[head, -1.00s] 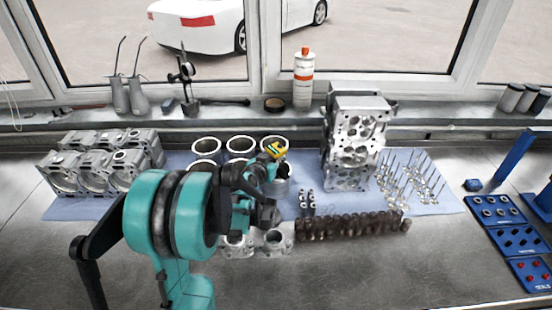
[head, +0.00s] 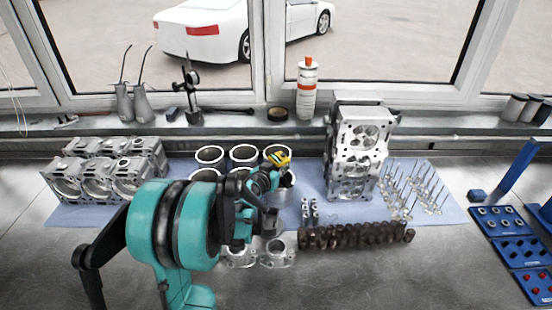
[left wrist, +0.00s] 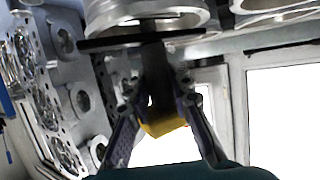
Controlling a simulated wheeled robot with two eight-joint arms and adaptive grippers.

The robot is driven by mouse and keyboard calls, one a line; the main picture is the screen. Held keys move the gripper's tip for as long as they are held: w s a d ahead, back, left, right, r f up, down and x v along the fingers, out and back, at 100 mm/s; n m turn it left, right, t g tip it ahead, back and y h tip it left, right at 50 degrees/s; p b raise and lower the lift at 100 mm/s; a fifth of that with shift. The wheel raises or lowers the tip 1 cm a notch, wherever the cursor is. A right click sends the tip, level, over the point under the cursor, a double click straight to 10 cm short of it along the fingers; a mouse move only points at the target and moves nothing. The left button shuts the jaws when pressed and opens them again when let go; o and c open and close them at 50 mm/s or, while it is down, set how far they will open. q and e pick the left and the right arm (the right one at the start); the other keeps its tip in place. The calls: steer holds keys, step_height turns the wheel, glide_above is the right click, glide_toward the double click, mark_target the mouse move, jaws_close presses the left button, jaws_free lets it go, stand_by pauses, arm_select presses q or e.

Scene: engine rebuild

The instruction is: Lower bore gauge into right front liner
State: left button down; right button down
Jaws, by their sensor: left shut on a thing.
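The bore gauge, yellow on top (head: 279,158), is in my left gripper (head: 272,178) above the right front liner (head: 285,191). In the left wrist view the gripper's two fingers (left wrist: 160,98) are shut on the gauge's dark body (left wrist: 154,62), and its yellow part (left wrist: 165,125) shows between them. The liner's metallic rim (left wrist: 150,20) is at the top of that view, close to the gauge's end. Whether the gauge's tip is inside the bore is hidden. My right gripper is in neither view.
Other liners (head: 243,153) stand behind and left of the gauge. A cylinder head (head: 357,150) stands close on the right.

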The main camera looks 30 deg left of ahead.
mark_target(279, 157)
arm_select(q)
steer(key=shift+r+p, duration=2.1)
steer(key=shift+r, duration=0.9)
steer(key=shift+f, duration=0.1)
